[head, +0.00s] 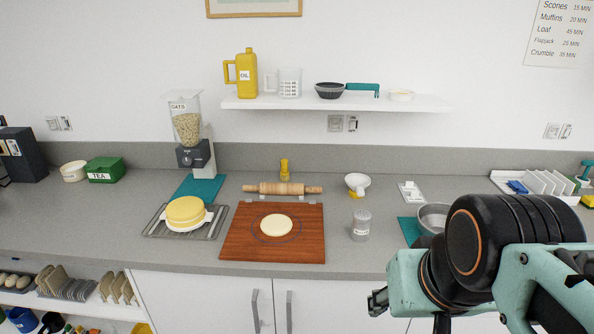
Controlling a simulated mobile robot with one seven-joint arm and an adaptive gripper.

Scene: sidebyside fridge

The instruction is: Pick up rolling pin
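The rolling pin (282,188) is light wood with a handle at each end. It lies crosswise on the grey counter, just behind the brown wooden board (308,247). A flat pale round of dough (276,225) lies on the board. My arm shows at the lower right, in front of the counter and well to the right of the rolling pin. Nothing is touching the rolling pin.
A yellow cake (185,210) on a wire rack (153,228) stands left of the board. A shaker (361,226), a white funnel-like item (357,183) and a metal bowl (433,213) stand to the right. A small yellow bottle (284,170) is behind the pin. A shelf (440,106) hangs above.

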